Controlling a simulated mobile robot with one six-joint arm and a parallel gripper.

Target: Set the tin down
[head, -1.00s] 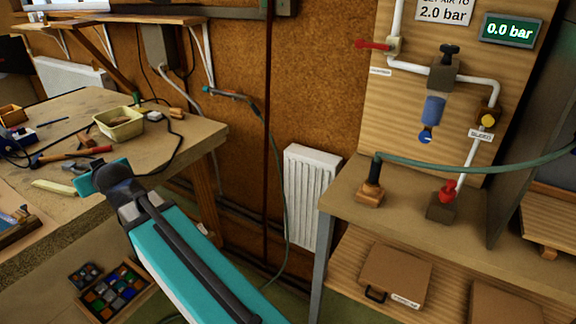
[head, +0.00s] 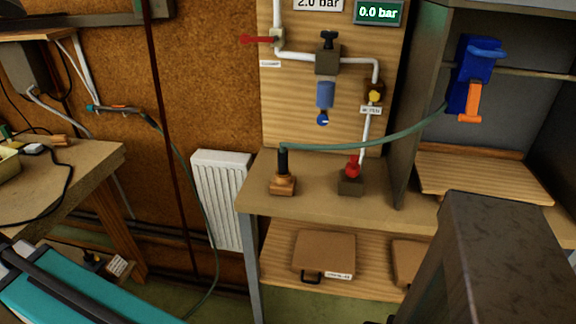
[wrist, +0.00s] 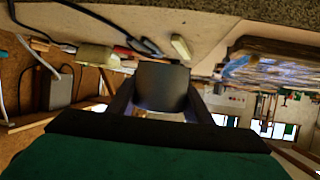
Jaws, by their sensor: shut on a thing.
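The tin (wrist: 163,84) shows as a smooth dark grey shape in the middle of the wrist view. My gripper (wrist: 160,98) is shut on it, with one dark finger on each side. In the wrist view the workbench top (wrist: 205,15) lies beyond the tin; I see no contact between them. In the head view only my teal arm shows at the lower left; the gripper and the tin are outside that picture.
The workbench (head: 75,175) is at the left, with a pale tub (head: 8,165) at the picture's edge. A pipe-board bench (head: 325,185) carries a hose stand (head: 283,183) and a red-topped valve (head: 351,180). A shelf unit (head: 485,178) stands right. A radiator (head: 220,195) is between the benches.

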